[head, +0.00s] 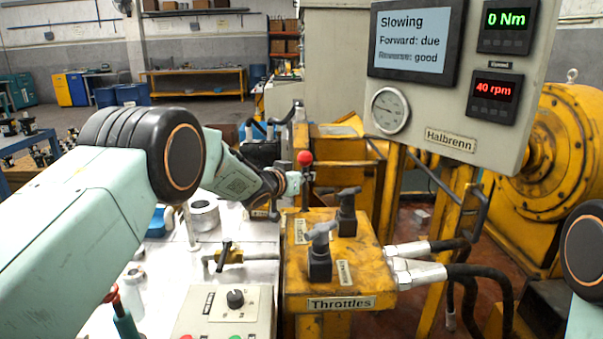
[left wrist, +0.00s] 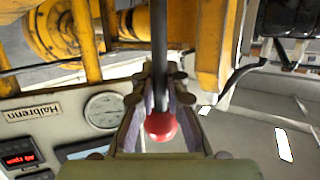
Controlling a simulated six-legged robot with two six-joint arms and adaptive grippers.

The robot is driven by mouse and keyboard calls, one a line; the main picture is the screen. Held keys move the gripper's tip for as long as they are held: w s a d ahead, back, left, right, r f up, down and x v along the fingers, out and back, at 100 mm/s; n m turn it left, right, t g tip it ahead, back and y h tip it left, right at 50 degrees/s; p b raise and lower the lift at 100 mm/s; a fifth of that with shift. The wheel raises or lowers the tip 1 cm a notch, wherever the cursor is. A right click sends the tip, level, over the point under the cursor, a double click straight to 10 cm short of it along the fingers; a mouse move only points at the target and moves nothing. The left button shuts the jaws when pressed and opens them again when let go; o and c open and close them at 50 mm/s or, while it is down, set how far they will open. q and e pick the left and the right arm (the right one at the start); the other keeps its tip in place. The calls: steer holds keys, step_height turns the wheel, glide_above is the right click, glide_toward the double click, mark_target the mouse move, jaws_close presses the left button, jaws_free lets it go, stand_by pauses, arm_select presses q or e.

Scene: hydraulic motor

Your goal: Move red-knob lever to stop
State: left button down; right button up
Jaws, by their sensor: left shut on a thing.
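The red-knob lever's red ball (head: 305,158) stands at the top of its dark rod in the head view, beyond the yellow throttle block. In the left wrist view the red knob (left wrist: 161,126) shows between my fingers, with the dark rod (left wrist: 158,50) running up the picture from it. My left gripper (head: 291,183) is at the lever just below the knob, shut on it; in the left wrist view its two fingers (left wrist: 158,88) lie on both sides of the rod. The lever's base is hidden in the head view. My right gripper is out of view.
The yellow throttle block (head: 330,302) with two dark-based handles stands right of my left arm. The panel (head: 438,115) shows "Slowing", "Forward: due", 0 Nm and 40 rpm. Hoses (head: 450,272) run right from the block. A control box (head: 225,310) sits in front.

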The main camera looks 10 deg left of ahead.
arm_select(q)
steer(key=c, duration=1.3)
jaws_free()
steer(key=shift+c, duration=0.2)
steer(key=v, duration=1.2)
